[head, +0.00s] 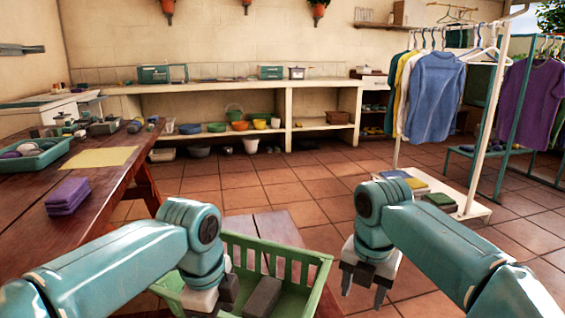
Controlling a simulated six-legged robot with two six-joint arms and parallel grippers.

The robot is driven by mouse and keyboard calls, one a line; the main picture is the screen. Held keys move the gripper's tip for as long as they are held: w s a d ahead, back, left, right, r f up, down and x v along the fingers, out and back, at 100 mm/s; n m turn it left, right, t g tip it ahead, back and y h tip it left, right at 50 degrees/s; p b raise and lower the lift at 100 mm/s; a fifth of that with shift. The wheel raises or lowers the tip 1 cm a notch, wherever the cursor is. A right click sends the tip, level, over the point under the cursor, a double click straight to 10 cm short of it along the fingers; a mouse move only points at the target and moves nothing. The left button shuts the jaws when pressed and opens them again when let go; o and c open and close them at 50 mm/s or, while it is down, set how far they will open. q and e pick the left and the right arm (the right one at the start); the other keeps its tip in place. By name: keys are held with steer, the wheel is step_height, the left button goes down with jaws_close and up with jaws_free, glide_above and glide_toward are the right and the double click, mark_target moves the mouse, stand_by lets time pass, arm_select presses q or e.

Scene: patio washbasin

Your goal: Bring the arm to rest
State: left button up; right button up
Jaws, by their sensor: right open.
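My right arm comes in from the right, and its gripper (364,288) points down with its dark fingers apart. It is empty, over the tiled floor just right of the green crate. My left arm comes in from the left, and its gripper (225,292) hangs at the left part of the green crate (305,262). Its fingers are partly hidden by the wrist, so I cannot tell if they are open. A dark grey block (262,297) lies in the crate beside the left gripper; I cannot tell whether they touch.
A wooden table (110,190) on the left holds folded purple cloths (68,196), a yellow cloth (105,157) and a teal basin (40,158). A clothes rack (490,120) with shirts stands at the right. Between them the tiled floor (300,190) is clear.

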arm_select(q)
steer(key=s+f+n+g+h+p, duration=0.15)
steer(key=s+f+n+p, duration=0.5)
steer(key=p, duration=1.25)
arm_select(e)
steer(key=s+a+f+m+g+y, duration=0.1)
steer(key=s+a+f+m+y, duration=0.3)
steer(key=f+m, duration=0.7)
arm_select(q)
steer(key=s+a+r+n+h+p, duration=0.1)
steer(key=s+r+n+p, duration=0.1)
steer(key=s+n+p, duration=1.2)
steer(key=shift+r+n+t+p, duration=0.35)
steer(key=shift+n+p, duration=0.5)
steer(key=shift+p, duration=0.2)
arm_select(e)
steer(key=s+r+m, duration=0.3)
steer(key=s+m, duration=0.7)
steer(key=s+r+m, duration=0.3)
steer(key=s+m, duration=0.7)
steer(key=s, duration=0.1)
steer(key=shift+s+d+r+m, duration=0.15)
steer(key=shift+d+m, duration=0.15)
arm_select(q)
steer(key=shift+h, duration=0.25)
